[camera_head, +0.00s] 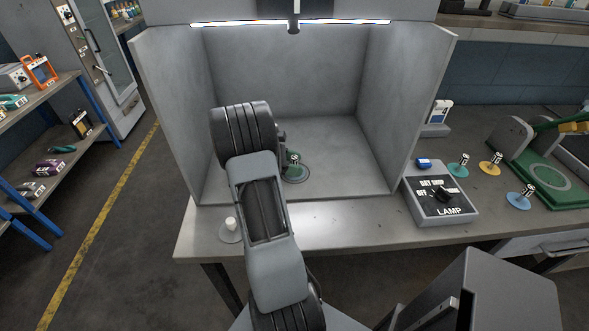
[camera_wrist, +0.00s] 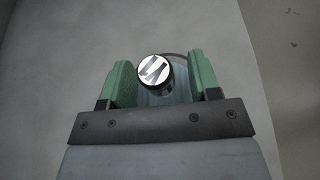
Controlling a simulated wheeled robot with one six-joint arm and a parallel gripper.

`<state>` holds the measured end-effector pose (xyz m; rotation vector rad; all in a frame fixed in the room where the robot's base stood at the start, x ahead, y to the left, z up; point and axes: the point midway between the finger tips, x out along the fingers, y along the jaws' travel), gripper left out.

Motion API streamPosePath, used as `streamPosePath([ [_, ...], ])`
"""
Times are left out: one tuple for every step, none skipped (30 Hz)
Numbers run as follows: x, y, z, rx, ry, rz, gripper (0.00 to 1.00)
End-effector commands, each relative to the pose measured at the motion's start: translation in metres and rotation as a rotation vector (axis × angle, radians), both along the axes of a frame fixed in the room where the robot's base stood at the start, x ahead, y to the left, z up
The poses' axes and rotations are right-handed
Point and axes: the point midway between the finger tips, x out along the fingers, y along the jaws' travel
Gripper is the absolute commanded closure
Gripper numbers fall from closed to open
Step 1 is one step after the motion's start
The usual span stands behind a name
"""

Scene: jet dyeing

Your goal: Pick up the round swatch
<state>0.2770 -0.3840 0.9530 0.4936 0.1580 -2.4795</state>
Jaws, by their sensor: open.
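The round swatch is a flat disc with an upright black knob (camera_wrist: 154,73) whose white top carries dark marks. In the head view its dark green disc (camera_head: 296,177) lies on the floor of the grey booth, partly hidden by my arm. In the wrist view my gripper (camera_wrist: 159,66) is open, with one green finger on each side of the knob. Part of the disc shows blue-grey behind the knob.
Grey booth walls (camera_head: 408,90) stand left, right and behind. A pale swatch (camera_head: 230,232) lies at the bench's front left. The lamp switch box (camera_head: 440,200) is right of the booth. Teal (camera_head: 459,170), yellow (camera_head: 490,167) and blue (camera_head: 519,201) swatches lie further right.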

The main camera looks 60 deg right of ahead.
Motion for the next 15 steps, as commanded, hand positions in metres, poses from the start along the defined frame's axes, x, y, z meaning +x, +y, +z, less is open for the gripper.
streamPosePath([
  [0.0002, 0.0002, -0.0001, 0.0, 0.0, 0.0, 0.43],
  [0.0002, 0.0003, -0.0001, 0.0, 0.0, 0.0, 0.46],
  [0.0003, 0.0003, 0.0, 0.0, 0.0, 0.0, 0.5],
  [0.0004, 0.0004, 0.0, 0.0, 0.0, 0.0, 0.53],
  [0.0004, 0.0004, 0.0, 0.0, 0.0, 0.0, 0.56],
  [0.0005, 0.0004, 0.0, 0.0, 0.0, 0.0, 0.6],
  [0.0005, 0.0004, 0.0, 0.001, 0.001, 0.0, 0.63],
  [0.0005, 0.0005, 0.0001, 0.0, 0.0, 0.001, 0.65],
  [0.0005, 0.0005, 0.0001, 0.0, 0.0, 0.001, 0.69],
  [0.0005, 0.0005, 0.0001, 0.0, 0.0, 0.001, 0.72],
  [0.0006, 0.0006, 0.0001, 0.0, 0.0, 0.001, 0.75],
  [0.0006, 0.0006, 0.0001, 0.0, 0.0, 0.001, 0.79],
  [0.0006, 0.0006, 0.0001, 0.0, 0.0, 0.001, 0.82],
  [0.0006, 0.0006, 0.0001, 0.0, 0.0, 0.001, 0.85],
  [0.0006, 0.0006, 0.0001, 0.0, 0.0, 0.001, 0.88],
])
